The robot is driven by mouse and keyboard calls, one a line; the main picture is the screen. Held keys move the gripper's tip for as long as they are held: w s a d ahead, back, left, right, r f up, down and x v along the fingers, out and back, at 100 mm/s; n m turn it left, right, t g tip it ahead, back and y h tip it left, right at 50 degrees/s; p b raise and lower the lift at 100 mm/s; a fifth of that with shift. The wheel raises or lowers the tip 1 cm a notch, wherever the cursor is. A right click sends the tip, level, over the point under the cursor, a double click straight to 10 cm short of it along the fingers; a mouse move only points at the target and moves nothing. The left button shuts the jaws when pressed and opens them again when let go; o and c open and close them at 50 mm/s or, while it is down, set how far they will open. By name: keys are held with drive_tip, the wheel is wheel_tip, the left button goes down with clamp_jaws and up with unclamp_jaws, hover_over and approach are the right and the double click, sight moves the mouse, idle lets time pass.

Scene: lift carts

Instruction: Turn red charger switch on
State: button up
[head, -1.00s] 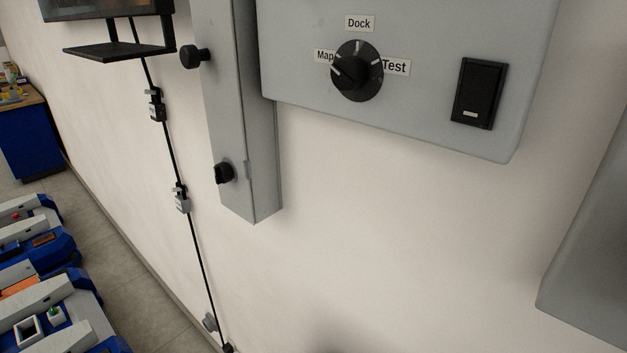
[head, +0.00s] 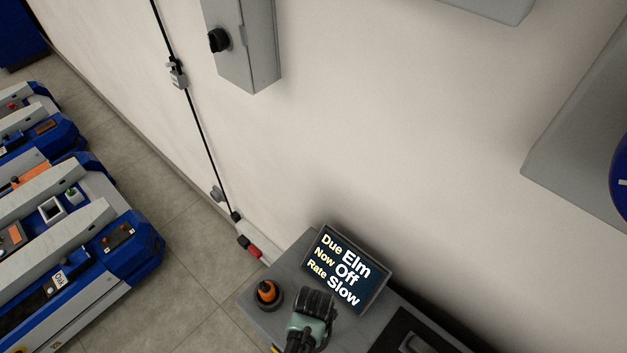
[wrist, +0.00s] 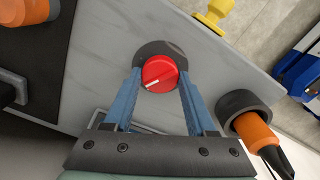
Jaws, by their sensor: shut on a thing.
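The red charger switch (wrist: 160,72) is a round red knob on a dark round base on the grey charger top (wrist: 105,50). Its white line points to the lower left in the wrist view. My gripper (wrist: 159,80) is shut on the knob, one blue finger on each side. In the head view the grey charger (head: 258,322) stands against the wall, and my wrist above it hides the knob and my fingertips. The charger's display (head: 345,270) reads Due Elm, Now Off, Rate Slow.
An orange plug (head: 267,291) sits in a dark holder beside my wrist; it also shows close to my right finger in the wrist view (wrist: 254,132). Blue and grey carts (head: 125,245) stand at the left. Grey boxes hang on the wall above.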

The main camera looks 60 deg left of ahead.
drive_tip(key=m+p, duration=0.1)
drive_tip(key=m, duration=0.4)
drive_tip(key=shift+m, duration=0.3)
idle(0.4)
drive_tip(key=o, duration=1.4)
drive_tip(key=shift+c, duration=0.2)
wheel_tip(320, 180, up, 13)
drive_tip(key=shift+p, duration=0.3)
